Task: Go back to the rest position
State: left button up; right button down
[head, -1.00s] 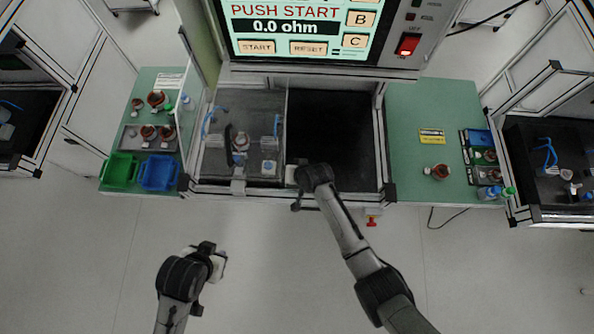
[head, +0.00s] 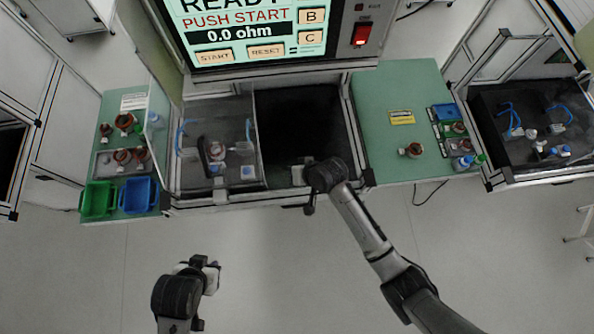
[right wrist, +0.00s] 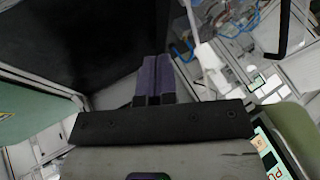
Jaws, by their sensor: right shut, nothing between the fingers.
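My right gripper (head: 298,174) hangs over the front part of the dark open bay of the test station. In the right wrist view its two purple-grey fingers (right wrist: 153,78) are together, with nothing between them. My left gripper (head: 210,272) is low in the head view, over the floor in front of the station and apart from everything. Its fingers are partly hidden by the wrist, so its opening is unclear. The test fixture (head: 215,155) with blue hoses stands in the bay's left half, and a copper-coloured part appears to sit in it.
The screen (head: 255,30) reads 0.0 ohm, with a lit red switch (head: 361,34) beside it. Green side tables (head: 400,85) carry copper-coloured parts (head: 412,150). Green (head: 98,200) and blue bins (head: 139,195) stand at the left. The floor in front is clear.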

jog(key=shift+s+d+r, duration=0.15)
jog(key=shift+d+r, duration=0.05)
jog(key=shift+r, duration=0.05)
